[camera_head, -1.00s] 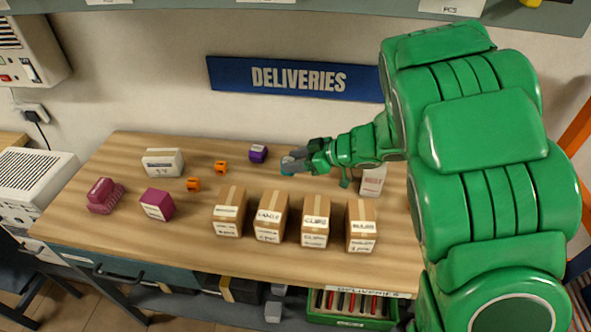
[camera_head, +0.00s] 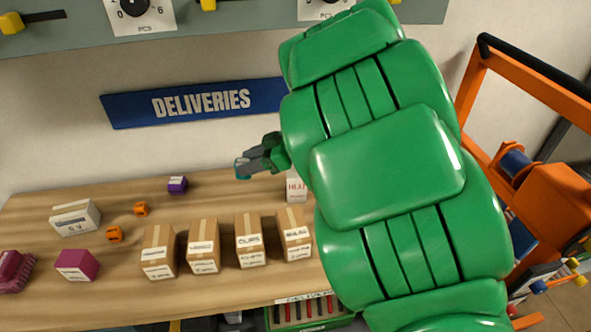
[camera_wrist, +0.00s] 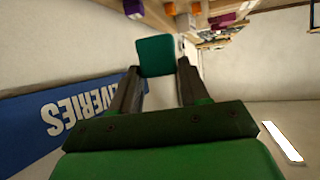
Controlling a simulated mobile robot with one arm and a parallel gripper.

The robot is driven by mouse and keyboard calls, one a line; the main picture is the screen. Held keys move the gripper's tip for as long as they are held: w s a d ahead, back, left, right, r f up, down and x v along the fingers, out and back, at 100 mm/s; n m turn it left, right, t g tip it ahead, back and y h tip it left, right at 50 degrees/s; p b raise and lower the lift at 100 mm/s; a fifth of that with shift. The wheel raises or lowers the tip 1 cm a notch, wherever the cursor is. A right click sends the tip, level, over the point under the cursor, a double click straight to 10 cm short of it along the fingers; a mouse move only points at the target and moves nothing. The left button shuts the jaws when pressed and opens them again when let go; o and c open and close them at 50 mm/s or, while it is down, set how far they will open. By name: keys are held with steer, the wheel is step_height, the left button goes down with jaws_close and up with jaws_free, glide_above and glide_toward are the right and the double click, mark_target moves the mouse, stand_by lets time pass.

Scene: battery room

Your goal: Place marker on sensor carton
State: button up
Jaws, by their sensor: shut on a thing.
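My gripper (camera_head: 246,167) is shut on a small teal block, the likely marker (camera_wrist: 156,57), which sits between the fingertips in the wrist view. In the head view the teal block (camera_head: 241,173) is a small patch at the fingertips, held above the back of the table. Several brown cartons stand in a row along the front: a left one (camera_head: 159,252), a second (camera_head: 203,246), one labelled CLIPS (camera_head: 249,241) and a right one (camera_head: 295,234). I cannot read which is the sensor carton. Nothing is seen on top of them.
The wooden table (camera_head: 110,298) also holds a white box (camera_head: 75,217), magenta block (camera_head: 77,265), two orange pieces (camera_head: 141,208) (camera_head: 114,234), a purple block (camera_head: 177,184) and a white carton (camera_head: 296,187) by my arm. A blue DELIVERIES sign (camera_head: 195,102) hangs behind.

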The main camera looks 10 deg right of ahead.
steer(key=s+d+r+m+t, duration=0.1)
steer(key=s+d+r, duration=0.2)
steer(key=d, duration=0.4)
steer(key=s+d+r+m+t+h, duration=0.1)
steer(key=s+d+r, duration=0.3)
steer(key=d, duration=0.3)
steer(key=shift+s+m+t, duration=0.3)
steer(key=shift+s+m, duration=0.1)
steer(key=shift+s, duration=0.3)
steer(key=w+f, duration=0.1)
steer(key=w, duration=0.2)
steer(key=w+f, duration=0.1)
steer(key=w, duration=0.2)
steer(key=w+f, duration=0.2)
steer(key=w, duration=0.1)
steer(key=shift+w, duration=0.1)
glide_above(296, 182)
steer(key=w+d, duration=0.2)
steer(key=d, duration=0.1)
steer(key=f, duration=0.4)
steer(key=shift+s+a+f, duration=0.15)
steer(key=shift+s+a, duration=0.05)
steer(key=shift+s, duration=0.05)
steer(key=shift+w+f, duration=0.55)
steer(key=shift+f, duration=1.65)
steer(key=shift+c, duration=0.2)
steer(key=shift+f, duration=0.15)
steer(key=o, duration=1.1)
